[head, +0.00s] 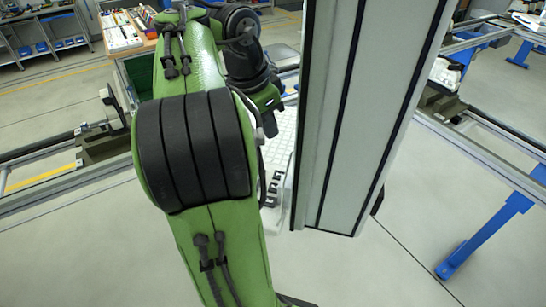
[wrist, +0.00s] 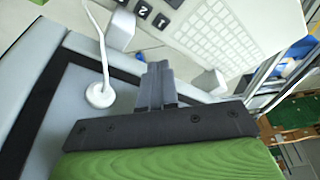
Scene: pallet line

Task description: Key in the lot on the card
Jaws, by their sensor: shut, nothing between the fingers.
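My gripper (wrist: 158,70) is shut and empty in the wrist view, its dark fingertips together. Beyond the fingertips is a pale panel with a white keyboard of many small keys (wrist: 222,38). Large dark keys with white digits (wrist: 160,20) show at the top edge; one reads 2, and the others are cut off or hard to read. The fingertips look apart from these keys, though the gap is hard to judge. In the head view part of the pale keyboard (head: 281,140) shows beside my arm, which hides the gripper. I cannot make out a card.
A white cable with a round end (wrist: 101,94) lies on the grey surface left of my fingers. In the head view, rails (head: 60,148) cross behind my arm. A bench with coloured items (head: 122,32) stands at the back left. Blue-legged frames (head: 490,232) stand at right.

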